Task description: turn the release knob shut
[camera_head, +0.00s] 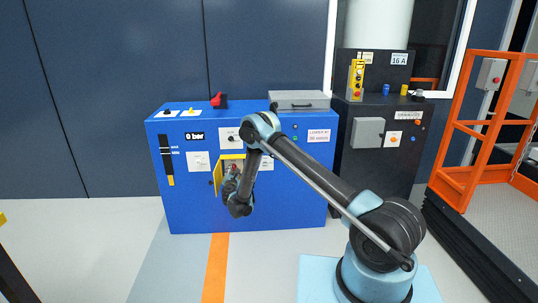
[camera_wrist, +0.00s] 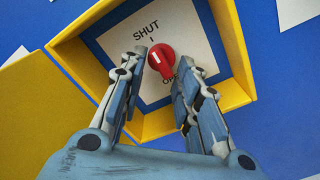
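The red release knob (camera_wrist: 160,58) sits on a white plate (camera_wrist: 120,38) inside a yellow-framed recess (camera_wrist: 85,62). The plate reads SHUT above the knob; the lettering below it is partly hidden by my right finger. A pale line runs across the knob's face; I cannot tell which end is its pointer. My gripper (camera_wrist: 162,66) is open, with one finger on each side of the knob. Contact with the knob is not clear. In the head view my gripper (camera_head: 235,180) reaches into the recess on the blue cabinet (camera_head: 190,210).
A yellow door (camera_wrist: 35,115) stands open left of the recess. The cabinet top carries a red lever (camera_head: 217,100) and a grey box (camera_head: 298,99). A black cabinet (camera_head: 370,175) and an orange railing (camera_head: 468,130) stand to the right.

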